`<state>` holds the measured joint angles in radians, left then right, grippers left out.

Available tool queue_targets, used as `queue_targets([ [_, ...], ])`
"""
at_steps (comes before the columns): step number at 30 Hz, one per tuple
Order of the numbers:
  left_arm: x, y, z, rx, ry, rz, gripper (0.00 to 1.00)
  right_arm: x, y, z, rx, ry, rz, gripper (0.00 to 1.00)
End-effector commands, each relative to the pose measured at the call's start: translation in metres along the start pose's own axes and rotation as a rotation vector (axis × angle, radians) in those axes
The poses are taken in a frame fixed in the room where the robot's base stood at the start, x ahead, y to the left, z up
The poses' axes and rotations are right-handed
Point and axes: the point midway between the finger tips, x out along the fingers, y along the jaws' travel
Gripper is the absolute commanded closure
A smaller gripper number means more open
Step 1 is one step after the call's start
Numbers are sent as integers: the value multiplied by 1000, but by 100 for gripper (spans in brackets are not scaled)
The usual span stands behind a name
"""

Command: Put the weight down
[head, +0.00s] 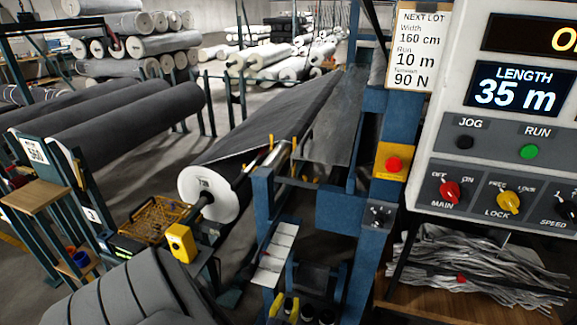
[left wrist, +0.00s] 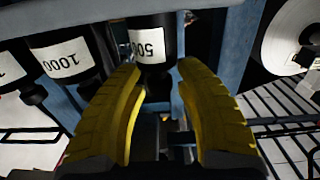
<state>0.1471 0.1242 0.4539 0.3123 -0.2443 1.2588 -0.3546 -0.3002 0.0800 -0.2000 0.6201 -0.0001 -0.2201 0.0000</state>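A black weight (left wrist: 152,42) with a white label reading 500 stands between my left fingertips in the left wrist view. Its label is upside down there, and a narrower black knob points toward my palm. My left gripper (left wrist: 158,72) has yellow fingers close against both sides of this weight, shut on it. The left gripper (head: 284,308) also shows at the bottom of the head view, partly cut off. More black weights stand beside it in a row, one (left wrist: 68,58) marked 1000. I cannot tell whether the 500 weight touches its support. My right gripper is not in view.
A blue machine frame (head: 340,208) rises just behind the left gripper. A large grey roll (head: 212,192) lies behind it to the left. The control panel (head: 500,130) stands at the right, above crumpled grey strips (head: 475,270). A yellow crate (head: 157,219) sits at left.

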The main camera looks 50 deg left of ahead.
Motion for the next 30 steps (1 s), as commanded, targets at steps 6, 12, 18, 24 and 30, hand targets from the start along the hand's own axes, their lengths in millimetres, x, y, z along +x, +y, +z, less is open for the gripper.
queue_targets([
  [6, 0, 0, 0, 0, 0, 0, 66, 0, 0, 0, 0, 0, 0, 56],
  [12, -7, 1, 1, -1, 0, 0, 66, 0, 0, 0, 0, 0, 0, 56],
  [18, -24, 1, 1, -1, 0, 1, 66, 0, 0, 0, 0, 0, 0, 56],
  [24, -55, 0, 1, -1, -2, 0, 66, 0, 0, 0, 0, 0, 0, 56],
  [30, -87, 0, 0, 0, -1, 0, 66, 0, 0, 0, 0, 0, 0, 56],
])
